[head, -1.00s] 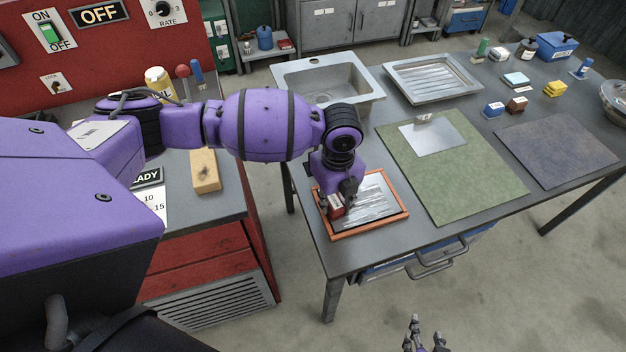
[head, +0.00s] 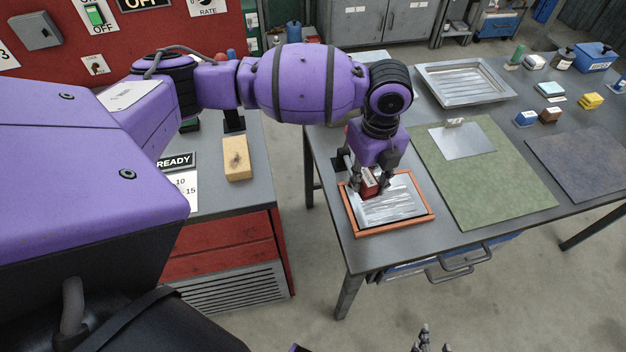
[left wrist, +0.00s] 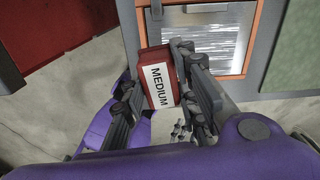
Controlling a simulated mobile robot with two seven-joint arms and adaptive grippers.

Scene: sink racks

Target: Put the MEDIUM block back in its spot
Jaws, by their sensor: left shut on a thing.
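The MEDIUM block is a small red block (head: 369,184) with a white label; in the left wrist view the label on the block (left wrist: 159,83) reads MEDIUM. My left gripper (head: 371,187) is shut on it, one finger on each side. In the head view the block appears over the back-left part of a wood-framed tray (head: 429,215) with a streaked metallic inside. I cannot tell whether it touches the tray. My right gripper (head: 426,338) shows only in part at the bottom edge; its opening is unclear.
A green mat (head: 488,190) with a grey plate (head: 463,141) lies right of the tray. A blue block (head: 525,118), a brown block (head: 550,115) and yellow blocks (head: 591,100) stand further right. A tan sponge-like block (head: 236,160) lies on the red cabinet's top.

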